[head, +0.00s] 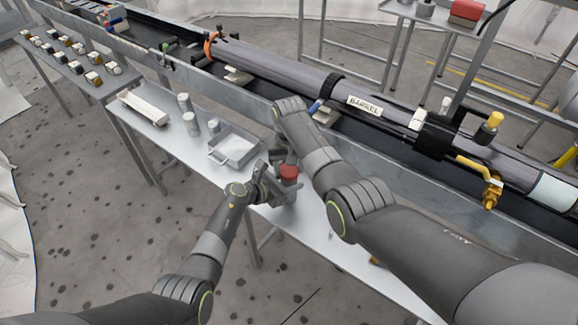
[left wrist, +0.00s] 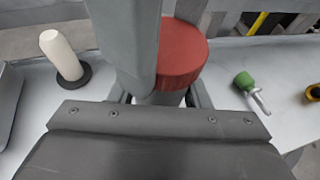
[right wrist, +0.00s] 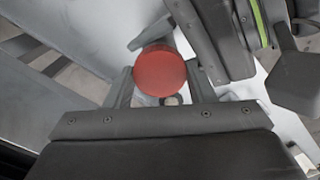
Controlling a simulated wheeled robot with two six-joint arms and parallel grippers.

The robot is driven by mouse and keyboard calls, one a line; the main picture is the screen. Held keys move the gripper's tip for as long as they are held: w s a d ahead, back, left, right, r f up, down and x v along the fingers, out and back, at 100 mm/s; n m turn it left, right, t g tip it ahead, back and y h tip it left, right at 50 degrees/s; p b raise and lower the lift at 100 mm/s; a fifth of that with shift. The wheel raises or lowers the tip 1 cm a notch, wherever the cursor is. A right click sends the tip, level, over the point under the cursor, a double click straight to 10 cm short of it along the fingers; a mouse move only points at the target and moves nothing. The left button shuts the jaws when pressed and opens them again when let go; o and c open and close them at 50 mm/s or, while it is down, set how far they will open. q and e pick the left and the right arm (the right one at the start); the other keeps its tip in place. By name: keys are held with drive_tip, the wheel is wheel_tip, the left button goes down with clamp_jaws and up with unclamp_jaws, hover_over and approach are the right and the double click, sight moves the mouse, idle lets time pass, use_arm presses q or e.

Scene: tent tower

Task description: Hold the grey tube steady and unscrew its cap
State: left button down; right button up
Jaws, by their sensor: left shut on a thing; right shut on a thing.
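The grey tube stands upright on the bench, its red cap (head: 289,172) on top; most of the tube (left wrist: 163,99) is hidden behind my grippers. My left gripper (head: 274,188) is shut on the tube from the side, just below the cap. The cap shows close up in the left wrist view (left wrist: 183,52), above my left fingers. My right gripper (right wrist: 160,82) is shut on the cap, with one finger on each side of its round red face (right wrist: 160,71). I cannot tell whether the cap is loose on the tube.
The metal bench (head: 175,140) holds a grey tray (head: 235,147), several small grey cylinders (head: 190,124) and a pale long holder (head: 143,107). A green-topped item (left wrist: 246,84) lies right of the tube in the left wrist view. The long barrel (head: 300,77) runs behind the bench.

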drive_tip(key=n, duration=2.8)
drive_tip(key=shift+r, duration=0.1)
drive_tip(key=n, duration=0.7)
drive_tip(key=o, duration=1.1)
